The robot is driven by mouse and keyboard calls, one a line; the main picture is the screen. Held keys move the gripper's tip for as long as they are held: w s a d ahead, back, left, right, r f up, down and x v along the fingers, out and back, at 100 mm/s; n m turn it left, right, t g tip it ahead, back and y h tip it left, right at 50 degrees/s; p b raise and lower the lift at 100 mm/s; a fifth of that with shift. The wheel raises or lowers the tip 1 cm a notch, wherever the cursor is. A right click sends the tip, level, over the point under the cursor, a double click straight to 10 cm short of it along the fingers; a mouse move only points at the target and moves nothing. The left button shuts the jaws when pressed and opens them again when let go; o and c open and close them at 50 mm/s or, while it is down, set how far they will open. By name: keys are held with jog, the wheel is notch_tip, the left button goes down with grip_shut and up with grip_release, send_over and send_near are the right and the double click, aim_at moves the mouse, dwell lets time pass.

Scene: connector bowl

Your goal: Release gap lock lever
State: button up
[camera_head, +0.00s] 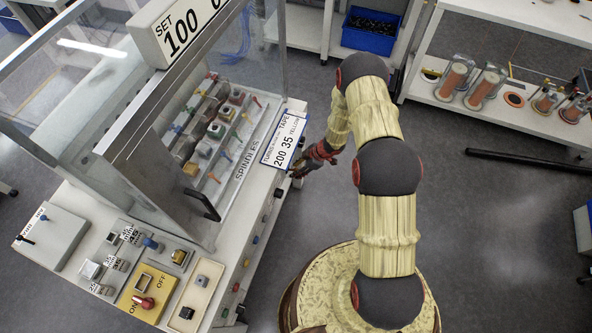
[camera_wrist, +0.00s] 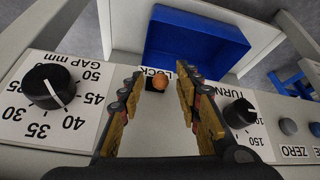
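The gap lock lever (camera_wrist: 158,82) shows in the wrist view as an orange, rounded knob with a dark base, next to a white LOCK label (camera_wrist: 153,71). My gripper (camera_wrist: 160,76) is open, with one finger on each side of the lever and a visible gap to both. The fingers appear apart from the lever. In the head view my gripper (camera_head: 299,172) is at the right edge of the machine, beside the white TURNS and TAPE sign (camera_head: 284,146). The lever is hidden or too small to tell there.
In the wrist view a black GAP mm dial (camera_wrist: 48,86) is left of the fingers and a black TURNS dial (camera_wrist: 239,113) is close to the right finger. A blue bin (camera_wrist: 197,47) lies beyond. A glass guard (camera_head: 205,120) stands on the machine; open floor (camera_head: 480,215) lies right.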

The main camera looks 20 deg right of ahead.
jog(key=v, duration=1)
jog(key=shift+d+r, duration=0.2)
jog(key=shift+r, duration=0.15)
jog(key=shift+s, duration=0.1)
